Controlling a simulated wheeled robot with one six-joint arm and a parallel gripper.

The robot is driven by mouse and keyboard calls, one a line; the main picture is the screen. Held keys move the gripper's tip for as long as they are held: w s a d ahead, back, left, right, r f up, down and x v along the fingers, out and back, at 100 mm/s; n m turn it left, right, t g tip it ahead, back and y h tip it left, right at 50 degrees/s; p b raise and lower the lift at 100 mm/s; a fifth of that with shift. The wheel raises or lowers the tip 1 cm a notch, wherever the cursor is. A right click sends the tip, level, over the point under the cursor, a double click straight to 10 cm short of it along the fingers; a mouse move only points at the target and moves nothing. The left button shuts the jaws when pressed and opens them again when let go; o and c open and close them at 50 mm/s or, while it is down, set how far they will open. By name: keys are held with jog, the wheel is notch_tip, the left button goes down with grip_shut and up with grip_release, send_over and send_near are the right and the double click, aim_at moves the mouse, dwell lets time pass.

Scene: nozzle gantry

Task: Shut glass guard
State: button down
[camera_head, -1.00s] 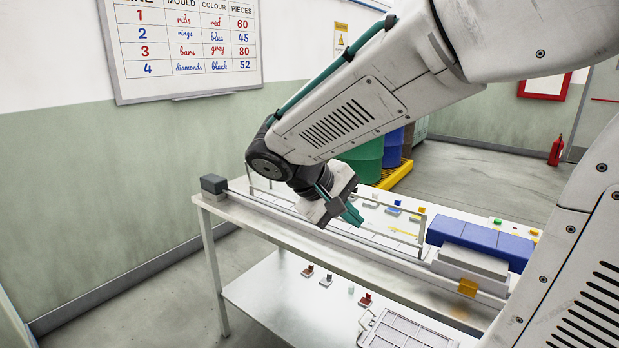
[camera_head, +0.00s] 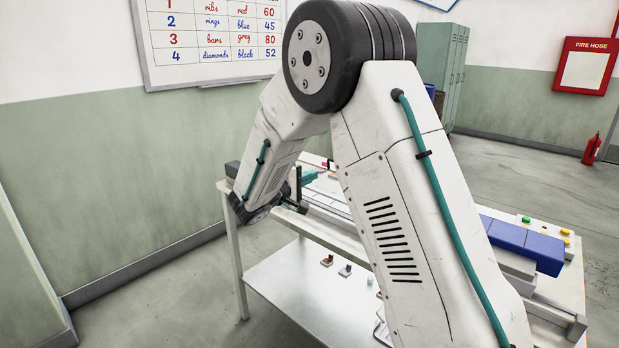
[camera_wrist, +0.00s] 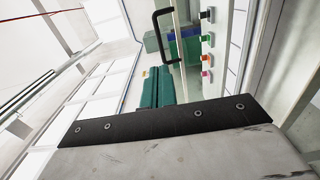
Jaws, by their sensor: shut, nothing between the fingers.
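The glass guard shows in the wrist view as a clear pane with a pale frame edge (camera_wrist: 181,60). A black bar handle (camera_wrist: 157,32) sticks out from its left side. My gripper (camera_wrist: 157,72) has teal fingers, shut and empty. Its tips lie just below the handle in the wrist picture, apart from it as far as I can see. In the head view my gripper (camera_head: 309,177) is over the left part of the bench, and my arm hides most of the guard. I cannot tell there how far the guard stands open.
The white bench has a lower shelf (camera_head: 300,285) with small parts on it. A blue block (camera_head: 525,243) and a panel of coloured buttons (camera_head: 548,230) are at the right. Several coloured pieces (camera_wrist: 207,38) line up beside the guard. A whiteboard (camera_head: 205,40) hangs behind.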

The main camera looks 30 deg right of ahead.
jog(key=x, duration=1)
jog(key=shift+d, duration=0.3)
jog(key=shift+w+r, duration=0.1)
